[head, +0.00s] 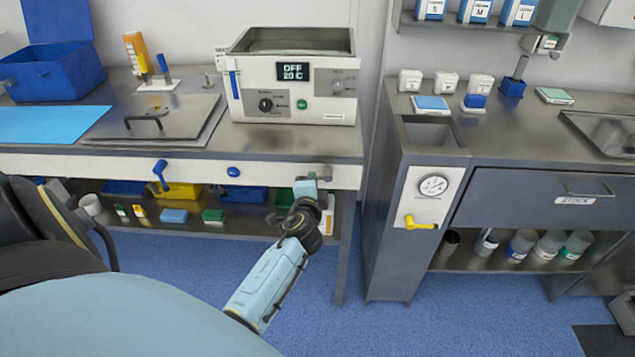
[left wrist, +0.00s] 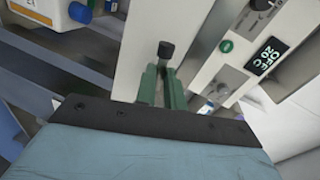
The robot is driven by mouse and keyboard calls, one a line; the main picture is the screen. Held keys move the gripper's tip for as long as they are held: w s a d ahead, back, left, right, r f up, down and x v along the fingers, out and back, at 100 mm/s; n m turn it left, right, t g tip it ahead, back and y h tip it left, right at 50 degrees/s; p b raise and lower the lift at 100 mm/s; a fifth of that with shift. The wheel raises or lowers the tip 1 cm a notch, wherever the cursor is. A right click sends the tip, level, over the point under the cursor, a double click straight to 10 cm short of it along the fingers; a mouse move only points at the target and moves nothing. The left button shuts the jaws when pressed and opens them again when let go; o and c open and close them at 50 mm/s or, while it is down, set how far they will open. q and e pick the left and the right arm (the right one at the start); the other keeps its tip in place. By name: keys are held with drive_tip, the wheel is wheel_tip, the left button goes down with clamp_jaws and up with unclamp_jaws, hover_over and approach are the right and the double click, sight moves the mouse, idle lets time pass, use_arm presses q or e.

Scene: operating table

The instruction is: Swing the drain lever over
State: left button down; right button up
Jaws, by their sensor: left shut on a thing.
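My left gripper (head: 308,187) is at the right end of the white front panel, below the cleaner. In the left wrist view its green fingers (left wrist: 162,85) are shut on a slim lever with a dark tip (left wrist: 166,50), which I take for the drain lever. The tip sticks out past the fingers in front of the white panel (left wrist: 140,45). Most of the lever is hidden by the gripper. The cleaner (head: 300,85) stands on the bench above, its display reading OFF 20 C. My right gripper is not in view.
A blue lever (head: 160,174) and a blue knob (head: 233,171) sit on the panel further left. Small bins and boxes fill the shelf below. A yellow lever (head: 420,223) is under a gauge (head: 433,185) on the right cabinet. Blue floor (head: 330,325) is open in front.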

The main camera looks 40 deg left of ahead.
use_arm(q)
drive_tip(key=c, duration=1.5)
unclamp_jaws()
drive_tip(key=v, duration=1.3)
drive_tip(key=shift+s+d+p, duration=0.15)
drive_tip(key=shift+s+p, duration=0.1)
drive_tip(key=shift+p, duration=0.05)
drive_tip(key=s+d+f+g+h, duration=0.2)
drive_tip(key=s+d+f, duration=0.1)
drive_tip(key=f, duration=0.6)
drive_tip(key=s+d+f+n+g+h, duration=0.1)
drive_tip(key=s+d+f+h, duration=0.2)
drive_tip(key=f, duration=0.6)
drive_tip(key=s+d+f+g+h, duration=0.2)
drive_tip(key=d+f, duration=0.2)
drive_tip(key=f, duration=0.5)
drive_tip(key=s+f+n+g, duration=0.2)
drive_tip(key=s+f, duration=0.3)
drive_tip(key=s, duration=0.4)
drive_tip(key=s+a+f+n+g+h, duration=0.1)
drive_tip(key=s+f+g, duration=0.1)
drive_tip(key=s+f, duration=0.4)
drive_tip(key=s+a+f+n+g, duration=0.1)
drive_tip(key=s+f, duration=0.4)
drive_tip(key=s, duration=0.8)
drive_tip(key=shift+f+n+g+h, duration=0.4)
drive_tip(key=shift+n+g, duration=0.4)
drive_tip(key=shift+g, duration=0.2)
